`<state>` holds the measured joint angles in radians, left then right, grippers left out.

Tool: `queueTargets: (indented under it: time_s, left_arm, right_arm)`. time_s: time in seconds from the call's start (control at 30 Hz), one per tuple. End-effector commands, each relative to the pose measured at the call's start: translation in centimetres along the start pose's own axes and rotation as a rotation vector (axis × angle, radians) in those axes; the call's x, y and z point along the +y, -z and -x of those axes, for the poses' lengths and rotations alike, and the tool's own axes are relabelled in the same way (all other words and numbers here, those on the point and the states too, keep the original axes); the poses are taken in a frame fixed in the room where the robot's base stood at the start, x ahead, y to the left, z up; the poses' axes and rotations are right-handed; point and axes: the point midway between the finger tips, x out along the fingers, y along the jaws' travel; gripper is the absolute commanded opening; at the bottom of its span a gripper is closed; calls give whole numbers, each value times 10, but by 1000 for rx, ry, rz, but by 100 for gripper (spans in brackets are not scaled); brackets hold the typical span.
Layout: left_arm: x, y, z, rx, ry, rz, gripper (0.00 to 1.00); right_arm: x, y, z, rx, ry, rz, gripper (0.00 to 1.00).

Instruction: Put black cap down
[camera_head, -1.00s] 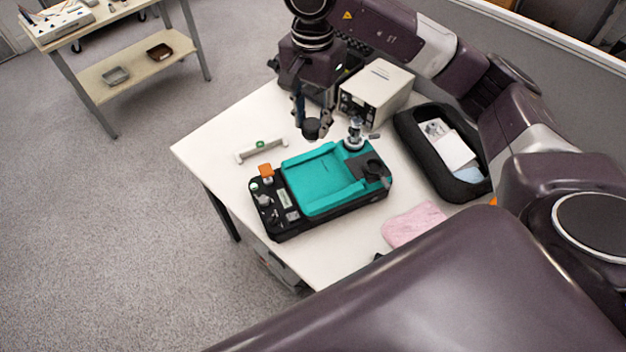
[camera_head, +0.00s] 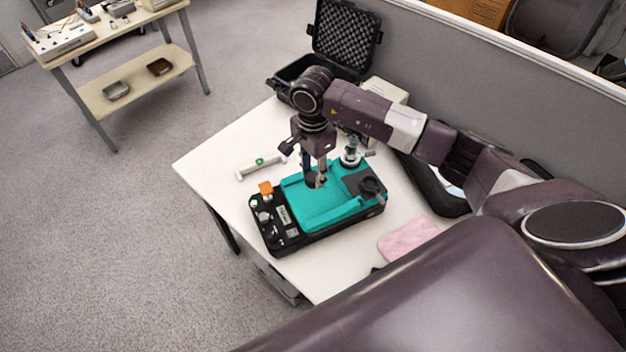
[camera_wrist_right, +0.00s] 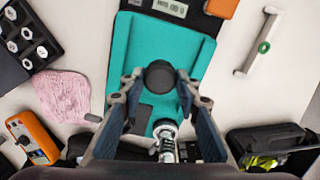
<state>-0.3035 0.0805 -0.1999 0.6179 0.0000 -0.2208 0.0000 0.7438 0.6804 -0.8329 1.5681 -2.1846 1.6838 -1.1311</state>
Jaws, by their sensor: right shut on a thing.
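The black cap (camera_wrist_right: 160,77) is a dark round piece between the fingertips of my right gripper (camera_wrist_right: 158,88) in the right wrist view. The gripper is shut on it. In the head view my right gripper (camera_head: 316,181) points down over the teal tray (camera_head: 322,211) of the black device (camera_head: 292,238). There the cap is mostly lost against the dark fingers. The teal tray also lies below the cap in the wrist view (camera_wrist_right: 150,42); I cannot tell whether the cap touches it. My left gripper is not in view.
A silver cylindrical part (camera_head: 350,153) stands at the tray's back end. A white bar with a green vial (camera_head: 260,168) lies to the left, a pink cloth (camera_head: 408,238) to the right. An open black case (camera_head: 343,38) stands behind. The table's left corner is clear.

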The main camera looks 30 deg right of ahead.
Motion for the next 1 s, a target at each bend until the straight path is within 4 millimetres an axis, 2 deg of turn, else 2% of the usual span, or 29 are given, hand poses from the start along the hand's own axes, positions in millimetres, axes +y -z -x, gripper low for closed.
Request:
queueTargets:
  time_s: [0.17, 0.4, 0.83, 0.87, 1.0]
  left_arm:
    - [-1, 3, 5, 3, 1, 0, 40]
    - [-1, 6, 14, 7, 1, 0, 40]
    - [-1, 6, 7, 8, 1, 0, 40]
    - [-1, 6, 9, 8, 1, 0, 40]
    - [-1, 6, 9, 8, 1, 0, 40]
  right_arm:
    - [0, -1, -14, -1, -1, 0, 5]
    - [0, 0, -47, -1, 0, 0, 5]
    - [-1, 0, -55, 1, 2, 1, 5]
    - [-1, 0, -54, 1, 2, 1, 32]
    - [0, 0, -53, 0, 1, 1, 48]
